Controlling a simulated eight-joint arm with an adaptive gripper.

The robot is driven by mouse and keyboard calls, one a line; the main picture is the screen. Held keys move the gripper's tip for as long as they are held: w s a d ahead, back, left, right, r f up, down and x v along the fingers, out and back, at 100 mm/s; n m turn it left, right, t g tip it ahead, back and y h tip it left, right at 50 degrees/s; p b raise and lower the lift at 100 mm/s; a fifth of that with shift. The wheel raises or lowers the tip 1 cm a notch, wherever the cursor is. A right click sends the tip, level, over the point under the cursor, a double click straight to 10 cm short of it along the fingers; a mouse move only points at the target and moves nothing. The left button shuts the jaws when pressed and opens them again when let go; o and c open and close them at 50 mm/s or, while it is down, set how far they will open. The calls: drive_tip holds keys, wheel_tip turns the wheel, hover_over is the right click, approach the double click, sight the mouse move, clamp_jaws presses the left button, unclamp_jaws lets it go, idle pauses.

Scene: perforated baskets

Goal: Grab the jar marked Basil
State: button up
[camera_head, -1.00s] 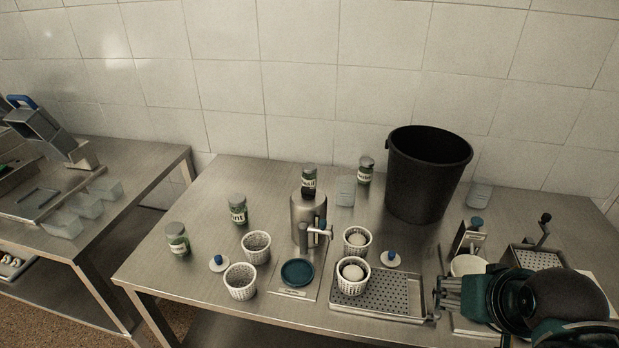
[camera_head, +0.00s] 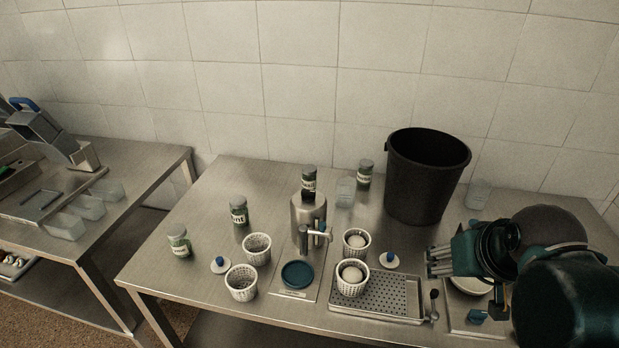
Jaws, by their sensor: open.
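Several jars with grey lids and printed labels stand on the steel table. One jar (camera_head: 308,183) shows directly above the metal dispenser; its label may read Basil, but it is too small to be sure. A second jar (camera_head: 364,174) stands at the back, left of the black bin. A third jar (camera_head: 238,212) has a label ending in "nt". A fourth jar (camera_head: 179,241) is at the left; its label is unclear. My gripper (camera_head: 432,262) is open and empty at the right, fingers pointing left, well apart from all the jars.
The metal dispenser (camera_head: 308,214) stands mid-table, behind a blue-green disc (camera_head: 298,274). Perforated baskets (camera_head: 241,283) stand around it, two holding white balls. A perforated tray (camera_head: 385,297) lies in front of my gripper. The black bin (camera_head: 425,180) stands behind it.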

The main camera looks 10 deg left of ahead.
drive_tip(key=w+a+r+n+g+p, duration=0.1)
drive_tip(key=w+a+r+n+p, duration=0.1)
drive_tip(key=w+a+r, duration=0.35)
drive_tip(key=w+a+r+n+g+p, duration=0.1)
drive_tip(key=w+a+r+n+p, duration=0.15)
drive_tip(key=w, duration=0.65)
drive_tip(key=n+g+p, duration=0.3)
drive_tip(key=n+p, duration=0.2)
drive_tip(key=p, duration=0.4)
approach(309, 168)
drive_tip(key=s+d+r, duration=0.2)
drive_tip(key=s+d, duration=0.2)
drive_tip(key=d, duration=0.8)
drive_tip(key=w+a+f+n+p, duration=0.1)
drive_tip(key=a+f, duration=0.2)
drive_tip(key=w+a+f+n+p, duration=0.1)
drive_tip(key=w+a+f, duration=0.1)
drive_tip(key=a+f, duration=0.1)
drive_tip(key=w+a+f+n+g+p, duration=0.1)
drive_tip(key=w+a+f, duration=0.1)
drive_tip(key=a, duration=0.3)
drive_tip(key=shift+w+a+f+p, duration=0.15)
drive_tip(key=shift+f+p, duration=0.15)
drive_tip(key=shift+f, duration=0.3)
drive_tip(key=shift+a+f, duration=0.45)
drive_tip(key=shift+f, duration=0.05)
drive_tip(key=shift+f, duration=1.25)
